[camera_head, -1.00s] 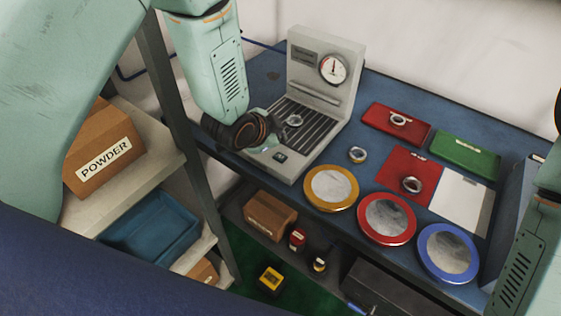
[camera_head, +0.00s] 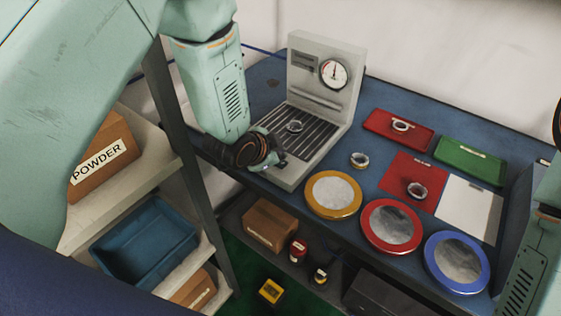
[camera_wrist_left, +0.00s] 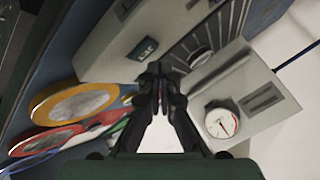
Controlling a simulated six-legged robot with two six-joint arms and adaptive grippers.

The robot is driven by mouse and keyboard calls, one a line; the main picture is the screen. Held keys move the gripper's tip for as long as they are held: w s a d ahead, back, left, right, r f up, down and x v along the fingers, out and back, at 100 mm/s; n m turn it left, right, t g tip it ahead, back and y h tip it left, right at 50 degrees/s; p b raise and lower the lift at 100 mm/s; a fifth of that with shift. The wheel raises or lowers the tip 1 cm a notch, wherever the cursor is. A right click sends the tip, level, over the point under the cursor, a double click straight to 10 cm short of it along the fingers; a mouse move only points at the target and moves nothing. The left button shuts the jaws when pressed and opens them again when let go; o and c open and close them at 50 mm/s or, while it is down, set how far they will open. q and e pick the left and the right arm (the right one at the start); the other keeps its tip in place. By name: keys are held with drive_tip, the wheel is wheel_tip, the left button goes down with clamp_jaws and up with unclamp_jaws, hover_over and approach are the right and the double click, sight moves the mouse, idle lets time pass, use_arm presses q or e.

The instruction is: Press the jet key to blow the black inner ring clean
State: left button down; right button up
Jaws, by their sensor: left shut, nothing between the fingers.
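The grey jet station (camera_head: 327,85) stands on the blue bench with a gauge on its back panel and a slatted bed in front. A small dark-and-silver ring (camera_head: 294,126) lies on the slats; it also shows in the left wrist view (camera_wrist_left: 200,58). The dark key marked JET (camera_wrist_left: 141,48) is on the station's front ledge in the left wrist view; my gripper covers it in the head view. My left gripper (camera_head: 281,164) is shut and empty, low over the front ledge. Its fingertips (camera_wrist_left: 156,70) appear beside the key; contact is unclear. My right gripper is out of view.
Yellow (camera_head: 333,194), red (camera_head: 391,226) and blue (camera_head: 457,262) rimmed discs line the bench's front edge. A loose ring (camera_head: 359,160) lies nearby. Red (camera_head: 398,129) and green (camera_head: 471,161) trays sit behind. A shelf with a POWDER box (camera_head: 101,165) stands left.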

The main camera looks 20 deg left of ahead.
use_arm(q)
drive_tip(key=shift+s+a, duration=0.1)
idle(0.6)
drive_tip(key=shift+f, duration=0.4)
drive_tip(key=shift+b, duration=0.3)
